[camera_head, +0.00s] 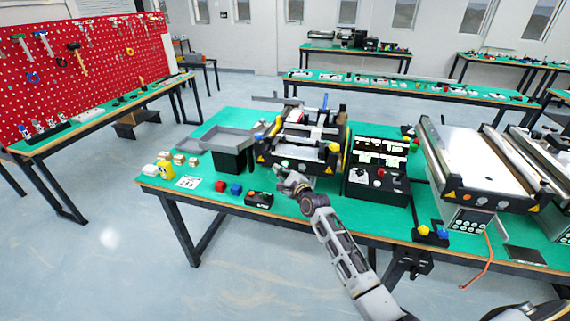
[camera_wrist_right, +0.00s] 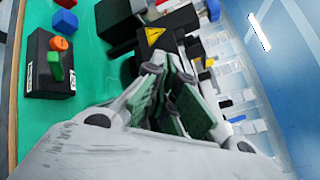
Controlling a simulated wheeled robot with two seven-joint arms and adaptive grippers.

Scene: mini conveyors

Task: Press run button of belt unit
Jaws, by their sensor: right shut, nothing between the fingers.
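The belt unit (camera_head: 300,140), a small conveyor with black sides and yellow warning triangles, stands on the green table. A green round spot (camera_head: 284,163) shows on its front, just above my right gripper (camera_head: 289,181). The right gripper is shut and empty, close in front of the belt unit's near side; contact cannot be told. The right wrist view shows its fingers (camera_wrist_right: 172,97) together, with a belt-unit corner and warning triangle (camera_wrist_right: 154,35) beyond them. A black box (camera_head: 259,199) lies left of the gripper; the wrist view shows its orange knob (camera_wrist_right: 60,44) and green button (camera_wrist_right: 54,67). My left gripper is not in view.
A grey tray (camera_head: 222,139) is left of the belt unit. A red block (camera_head: 220,186), a blue block (camera_head: 236,189) and a yellow bottle (camera_head: 166,169) lie front left. A black control panel (camera_head: 378,185) stands right, with a larger conveyor (camera_head: 480,160) beyond.

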